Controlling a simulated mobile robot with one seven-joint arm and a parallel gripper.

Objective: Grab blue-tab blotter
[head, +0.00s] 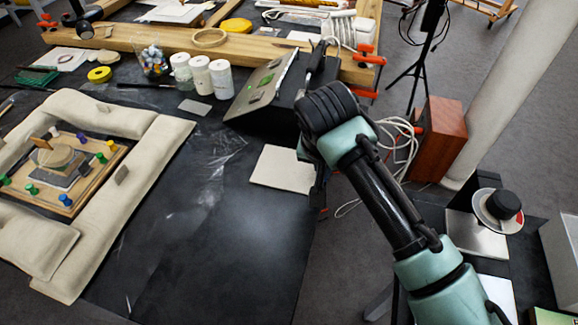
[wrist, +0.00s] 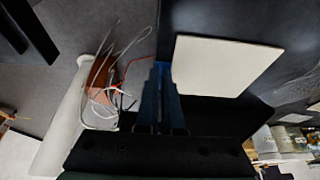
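The blotter is a cream square card (head: 284,168) lying flat on the black table by its right edge in the head view. In the wrist view the card (wrist: 225,66) fills the upper right, with a small patch of blue at its left edge. My gripper (wrist: 161,72) reaches that left edge, its dark fingers close together beside the blue patch. The fingers partly cover the blue, and whether they press on it cannot be made out. In the head view my arm hides most of the gripper beside the card's right side.
A tilted dark stand with a green-marked panel (head: 262,88) stands just behind the card. Cream padded bolsters (head: 152,160) surround a wooden tray at left. White jars (head: 221,78) stand further back. The black table is clear in front of the card.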

